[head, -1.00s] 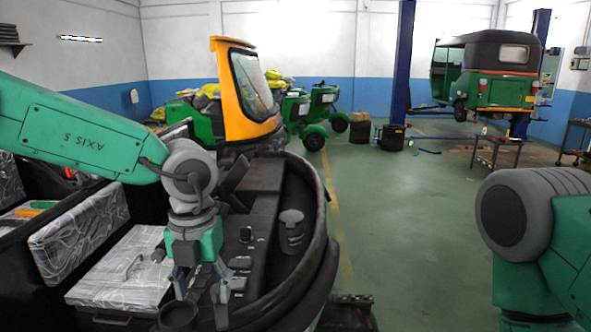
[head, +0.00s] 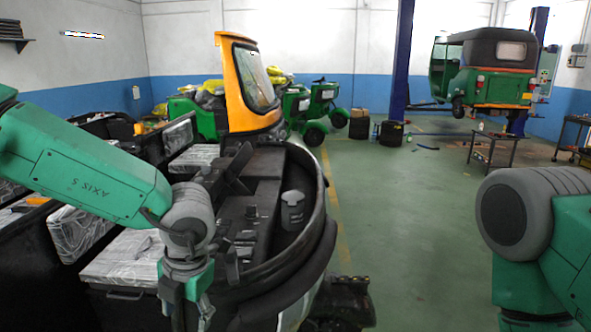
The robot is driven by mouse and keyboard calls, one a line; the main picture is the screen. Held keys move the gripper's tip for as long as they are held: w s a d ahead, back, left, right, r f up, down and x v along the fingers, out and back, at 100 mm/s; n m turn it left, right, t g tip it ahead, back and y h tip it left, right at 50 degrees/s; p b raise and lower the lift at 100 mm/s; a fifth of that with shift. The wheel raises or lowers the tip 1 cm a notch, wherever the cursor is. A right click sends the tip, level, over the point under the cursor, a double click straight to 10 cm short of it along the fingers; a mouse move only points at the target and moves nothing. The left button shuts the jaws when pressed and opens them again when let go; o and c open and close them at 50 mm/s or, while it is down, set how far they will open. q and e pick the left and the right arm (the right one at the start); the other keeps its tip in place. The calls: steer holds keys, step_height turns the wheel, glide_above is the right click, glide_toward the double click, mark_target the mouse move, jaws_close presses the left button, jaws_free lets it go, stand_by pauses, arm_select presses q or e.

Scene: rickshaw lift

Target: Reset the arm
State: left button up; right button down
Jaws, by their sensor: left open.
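My left arm comes in from the left, green with a grey wrist joint. My left gripper (head: 190,318) points down at the lower left, in front of the dark vehicle body (head: 262,240) and beside a silver wrapped case (head: 125,262). Its fingers are cut off by the bottom edge, and I see nothing held in it. My right arm shows at the right edge as a grey joint and green links. Its gripper is out of view.
More wrapped boxes (head: 78,232) stand in the black bay at the left. A yellow windshield frame (head: 233,85) rises behind the dark body. Open green floor (head: 410,220) lies right of it. A green rickshaw (head: 485,75) is raised between blue posts at the back.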

arm_select(q)
steer(key=s+a+f+m+t+y+b, duration=0.1)
steer(key=s+a+f+m+b, duration=0.15)
steer(key=f+m, duration=0.4)
steer(key=s+a+f+m+t+b, duration=0.1)
steer(key=s+a+f+m+b, duration=0.2)
steer(key=f, duration=0.6)
steer(key=s+a+f+m+t+y+b, duration=0.1)
steer(key=a+f+m, duration=0.1)
steer(key=f+m, duration=0.5)
steer(key=s+a+f+m+g+h+b, duration=0.1)
steer(key=s+f+m+h+b, duration=0.1)
steer(key=s+f+m, duration=0.5)
steer(key=s+a+f+m+g+h+b, duration=0.1)
steer(key=s+f+m+b, duration=0.3)
steer(key=s, duration=0.9)
step_height(320, 180, down, 4)
steer(key=m+g+h, duration=0.1)
steer(key=m, duration=0.4)
steer(key=shift+s+r, duration=0.25)
steer(key=shift+s, duration=0.1)
steer(key=shift+m, duration=0.25)
